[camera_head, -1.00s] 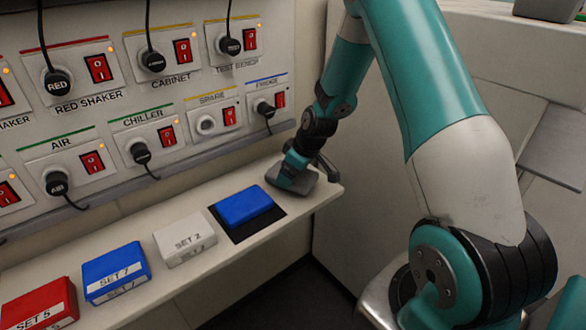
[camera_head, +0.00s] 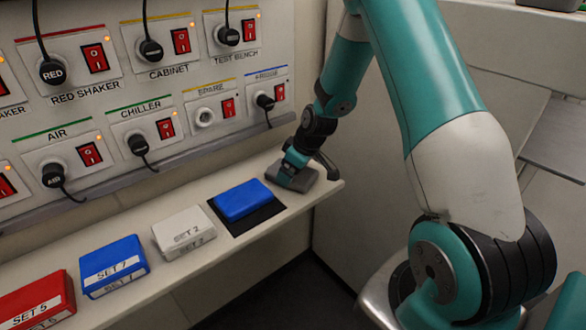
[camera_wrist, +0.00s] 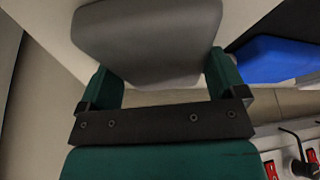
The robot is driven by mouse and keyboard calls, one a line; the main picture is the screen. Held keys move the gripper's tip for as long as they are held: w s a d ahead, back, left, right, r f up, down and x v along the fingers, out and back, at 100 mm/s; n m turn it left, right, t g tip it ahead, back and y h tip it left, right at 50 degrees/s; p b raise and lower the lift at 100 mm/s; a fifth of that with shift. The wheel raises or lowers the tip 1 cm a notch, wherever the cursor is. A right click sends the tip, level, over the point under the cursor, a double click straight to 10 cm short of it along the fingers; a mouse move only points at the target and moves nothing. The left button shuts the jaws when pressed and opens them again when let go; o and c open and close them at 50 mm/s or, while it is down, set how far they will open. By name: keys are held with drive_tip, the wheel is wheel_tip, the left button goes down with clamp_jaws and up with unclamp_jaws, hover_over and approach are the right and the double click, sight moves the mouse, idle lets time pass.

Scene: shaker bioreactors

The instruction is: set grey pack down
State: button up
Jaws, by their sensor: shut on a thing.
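The grey pack (camera_head: 292,178) is at the right end of the narrow shelf, beside the blue pack on the black mat. My gripper (camera_head: 291,164) is over it and shut on it. In the wrist view the grey pack (camera_wrist: 150,40) fills the space between the two teal fingers of my gripper (camera_wrist: 155,85). The pack looks to be at the shelf surface, but I cannot tell whether its underside fully touches. Its far side is partly hidden by my gripper.
A blue pack (camera_head: 243,199) lies on the black mat (camera_head: 262,217). A white SET 2 pack (camera_head: 184,233), a blue SET 7 pack (camera_head: 114,266) and a red pack (camera_head: 38,303) line the shelf (camera_head: 150,289). A socket panel (camera_head: 120,110) rises behind. The shelf ends right of the grey pack.

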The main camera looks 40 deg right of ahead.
drive_tip(key=shift+f, duration=0.15)
drive_tip(key=o, duration=0.9)
drive_tip(key=v, duration=1.7)
drive_tip(key=shift+r, duration=0.3)
drive_tip(key=shift+a, duration=0.15)
drive_tip(key=s+a+r+p, duration=0.1)
drive_tip(key=a+r, duration=0.1)
drive_tip(key=a, duration=0.3)
drive_tip(key=s+a+r, duration=0.2)
drive_tip(key=a, duration=0.3)
drive_tip(key=s+a+r+g, duration=0.1)
drive_tip(key=s+a+r, duration=0.1)
drive_tip(key=s+a, duration=0.3)
drive_tip(key=s+a+r+n+g+y+p, duration=0.1)
drive_tip(key=s+a+r, duration=0.1)
drive_tip(key=s+a, duration=0.4)
drive_tip(key=s+a+r+n+g+y+p, duration=0.1)
drive_tip(key=s+a+r+g, duration=0.1)
drive_tip(key=s+a, duration=0.3)
drive_tip(key=shift+s+a, duration=0.15)
drive_tip(key=shift+s, duration=0.4)
